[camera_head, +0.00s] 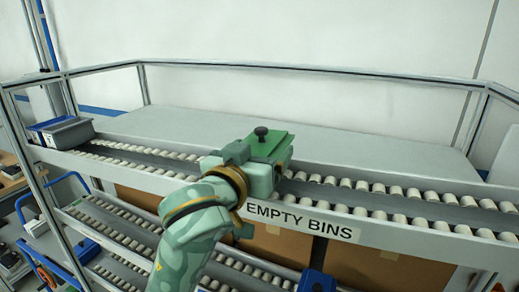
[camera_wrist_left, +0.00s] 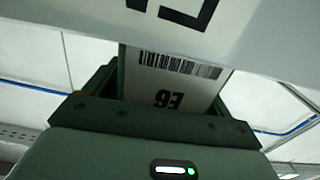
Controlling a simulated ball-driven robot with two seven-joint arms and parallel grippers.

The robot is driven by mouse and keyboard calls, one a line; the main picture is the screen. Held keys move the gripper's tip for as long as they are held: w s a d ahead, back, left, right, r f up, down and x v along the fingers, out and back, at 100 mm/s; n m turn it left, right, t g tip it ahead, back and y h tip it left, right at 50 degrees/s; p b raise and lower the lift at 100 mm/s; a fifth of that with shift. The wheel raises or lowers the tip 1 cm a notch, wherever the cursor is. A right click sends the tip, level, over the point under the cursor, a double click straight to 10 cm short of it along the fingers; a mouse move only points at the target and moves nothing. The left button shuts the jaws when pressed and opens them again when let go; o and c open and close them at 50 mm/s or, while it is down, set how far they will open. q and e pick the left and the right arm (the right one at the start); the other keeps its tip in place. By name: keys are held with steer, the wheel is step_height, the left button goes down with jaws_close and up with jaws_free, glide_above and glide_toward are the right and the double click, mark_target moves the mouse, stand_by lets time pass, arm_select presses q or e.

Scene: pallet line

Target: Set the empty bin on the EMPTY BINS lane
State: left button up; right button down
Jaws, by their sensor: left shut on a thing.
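My left gripper (camera_head: 266,152) is over the front rail of the upper roller lane, just above the EMPTY BINS sign (camera_head: 300,218). In the left wrist view the gripper (camera_wrist_left: 160,105) is shut on a pale labelled thing (camera_wrist_left: 180,80) between its green fingers. The label has a barcode and reads E6 upside down. The thing's full shape is out of sight, and in the head view I cannot make it out apart from the green hand. The EMPTY BINS lane (camera_head: 350,196) has white rollers. My right gripper is not in view.
A grey bin (camera_head: 70,134) stands at the lane's left end, with a blue one (camera_head: 48,122) beside it. Rollers to the right of my gripper are bare. A lower roller lane (camera_head: 120,228), cardboard boxes (camera_head: 275,243) and a blue object (camera_head: 316,281) lie below.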

arm_select(q)
steer(key=shift+f, duration=0.1)
steer(key=shift+w+f, duration=0.2)
steer(key=shift+w, duration=0.3)
steer(key=shift+s, duration=0.3)
steer(key=shift+w+f, duration=0.1)
steer(key=shift+f, duration=0.05)
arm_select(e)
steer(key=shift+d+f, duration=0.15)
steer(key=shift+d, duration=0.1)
arm_select(q)
steer(key=shift+f, duration=0.1)
